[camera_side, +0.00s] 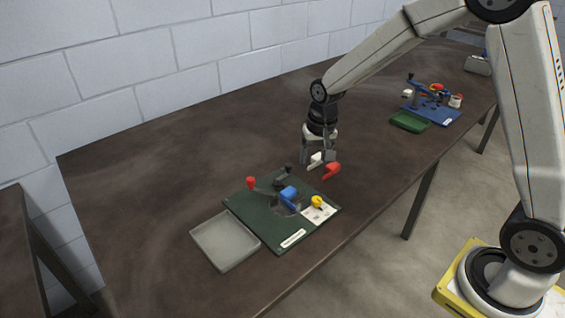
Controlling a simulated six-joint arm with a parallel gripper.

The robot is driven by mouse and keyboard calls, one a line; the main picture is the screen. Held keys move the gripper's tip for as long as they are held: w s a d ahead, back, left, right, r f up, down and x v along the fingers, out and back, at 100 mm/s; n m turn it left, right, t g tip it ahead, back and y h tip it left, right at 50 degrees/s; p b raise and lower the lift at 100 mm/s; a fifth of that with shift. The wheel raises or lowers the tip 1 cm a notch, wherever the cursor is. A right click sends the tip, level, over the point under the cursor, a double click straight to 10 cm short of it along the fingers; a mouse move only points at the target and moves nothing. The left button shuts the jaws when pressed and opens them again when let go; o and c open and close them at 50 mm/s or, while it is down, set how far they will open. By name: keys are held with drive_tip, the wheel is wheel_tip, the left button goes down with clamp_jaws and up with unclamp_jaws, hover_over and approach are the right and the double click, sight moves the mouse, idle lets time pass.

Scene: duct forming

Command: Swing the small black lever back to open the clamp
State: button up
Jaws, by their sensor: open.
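The clamp fixture sits on a dark green board (259,222) on the table. A small black lever (288,169) stands at the back of the fixture. A blue block (288,193) is in the middle. A longer arm with a red knob (251,183) points up at the left. A yellow knob (317,202) is at the right, by a white label. My gripper (317,160) is open and points down, above and to the right of the black lever, apart from it in the picture. Whether the clamp is shut is too small to tell.
A grey tray (225,241) lies left of the board. A red piece (331,171) and a white piece (315,160) are near my gripper. A second blue fixture (437,112) and a green tray (408,122) stand farther right. The table's left side is clear.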

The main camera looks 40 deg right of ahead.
sight(288, 165)
drive_tip(key=w+d+f+m, duration=0.1)
drive_tip(key=w+m, duration=0.1)
drive_tip(key=w, duration=0.2)
drive_tip(key=w+d+f+m+g, duration=0.1)
drive_tip(key=w+d+f+m, duration=0.1)
drive_tip(key=w, duration=0.3)
drive_tip(key=w+d+f+m, duration=0.1)
drive_tip(key=w+m, duration=0.2)
drive_tip(key=w, duration=0.1)
drive_tip(key=shift+w+d+f, duration=0.15)
drive_tip(key=shift+w+f, duration=0.15)
drive_tip(key=shift+f, duration=0.1)
drive_tip(key=shift+f, duration=3.9)
clamp_jaws()
